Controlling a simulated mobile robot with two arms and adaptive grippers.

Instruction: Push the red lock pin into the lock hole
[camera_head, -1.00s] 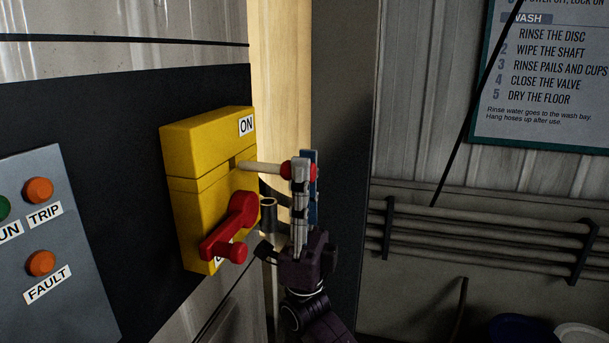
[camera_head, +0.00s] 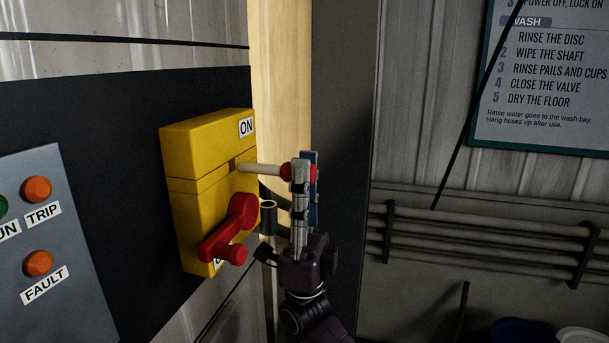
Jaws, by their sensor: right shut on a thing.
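A yellow switch box (camera_head: 206,150) is mounted on the dark panel at left centre. A red rotary handle (camera_head: 230,229) on its front points down and to the left. The dark square lock hole (camera_head: 233,166) is in the box's front, above the handle. The lock pin has a pale shaft (camera_head: 262,168) and a red head (camera_head: 285,172). My right gripper (camera_head: 301,173) is shut on the red head. The shaft points left at the box, its tip at or just before the hole; I cannot tell if it touches. My left gripper is not in view.
A grey control panel (camera_head: 50,240) with orange TRIP and FAULT lamps is at the left. A dark short cylinder (camera_head: 268,217) stands out beside the handle. Wall rails (camera_head: 480,235) and a wash sign (camera_head: 545,75) are at the right.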

